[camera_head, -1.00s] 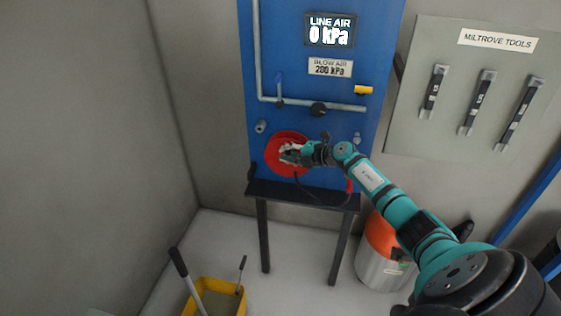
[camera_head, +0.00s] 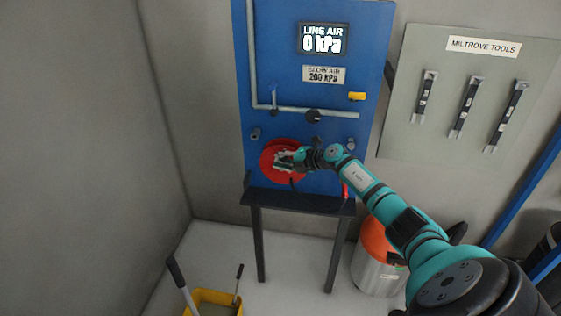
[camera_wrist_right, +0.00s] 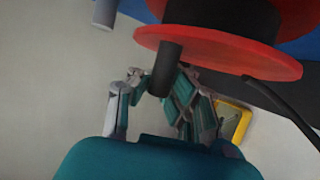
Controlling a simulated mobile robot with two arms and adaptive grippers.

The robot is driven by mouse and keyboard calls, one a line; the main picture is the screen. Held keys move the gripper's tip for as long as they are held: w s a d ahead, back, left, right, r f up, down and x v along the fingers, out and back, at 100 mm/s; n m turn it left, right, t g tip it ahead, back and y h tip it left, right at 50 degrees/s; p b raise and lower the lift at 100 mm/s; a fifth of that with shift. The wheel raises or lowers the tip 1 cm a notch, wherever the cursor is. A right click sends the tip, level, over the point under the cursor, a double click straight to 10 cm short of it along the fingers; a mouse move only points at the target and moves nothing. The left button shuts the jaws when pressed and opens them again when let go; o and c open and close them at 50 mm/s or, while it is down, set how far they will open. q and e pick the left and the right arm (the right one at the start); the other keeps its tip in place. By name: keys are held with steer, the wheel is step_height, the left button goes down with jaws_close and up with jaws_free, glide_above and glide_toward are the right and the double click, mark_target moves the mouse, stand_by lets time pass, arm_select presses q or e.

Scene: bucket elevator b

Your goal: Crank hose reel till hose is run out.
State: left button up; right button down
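The red hose reel (camera_head: 268,160) is on the front of the blue panel, above a dark shelf; its red flange (camera_wrist_right: 215,50) and dark hub (camera_wrist_right: 225,14) fill the top of the right wrist view. A dark peg-like crank handle (camera_wrist_right: 166,68) sticks out from the flange. My right gripper (camera_head: 281,160) is at the reel's face. In the right wrist view my right gripper (camera_wrist_right: 155,92) has its fingers apart, with the handle's end between them, closer to the right finger; a gap shows on the left. A black hose (camera_wrist_right: 285,108) leaves the reel. My left gripper is out of view.
The blue panel (camera_head: 285,80) reads LINE AIR 0 kPa. A dark shelf (camera_head: 300,200) stands under the reel. An orange-topped canister (camera_head: 378,268), a yellow bucket (camera_head: 215,296) and a tool board (camera_head: 400,130) are nearby.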

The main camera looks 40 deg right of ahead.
steer(key=shift+w+d+r, duration=0.2)
steer(key=shift+d+r, duration=0.05)
steer(key=shift+r, duration=0.5)
steer(key=c, duration=1.2)
jaws_free()
steer(key=shift+s+a, duration=0.15)
steer(key=shift+s, duration=0.1)
steer(key=shift+s+f, duration=0.1)
steer(key=shift+f, duration=0.1)
steer(key=shift+s, duration=0.35)
steer(key=v, duration=1.1)
steer(key=shift+s, duration=0.15)
